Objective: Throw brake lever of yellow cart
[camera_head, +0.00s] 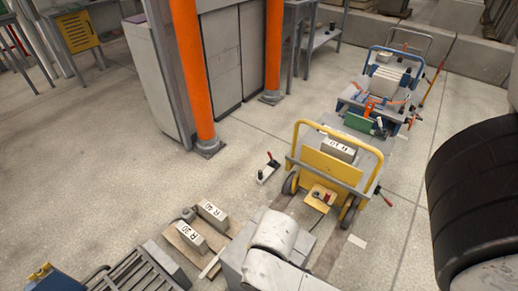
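The yellow cart (330,165) stands right of centre in the head view, with a yellow tubular handle frame, a yellow panel and dark wheels. A grey block marked "R 10" (339,149) rests on its deck. A thin lever with a red grip (387,200) sticks out at the cart's right side. Another lever with a red and black grip (270,165) rises from a pale base on the floor left of the cart. A small yellow box with a red knob (322,196) is at the cart's near side. I cannot tell which is the brake lever. My gripper is not in view.
A blue cart (385,85) with tools stands behind. Blocks marked R 40 (213,215) and R 20 (190,237) lie on a board at lower left. An orange post (192,75) stands by grey cabinets. A large black rounded form fills the right edge.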

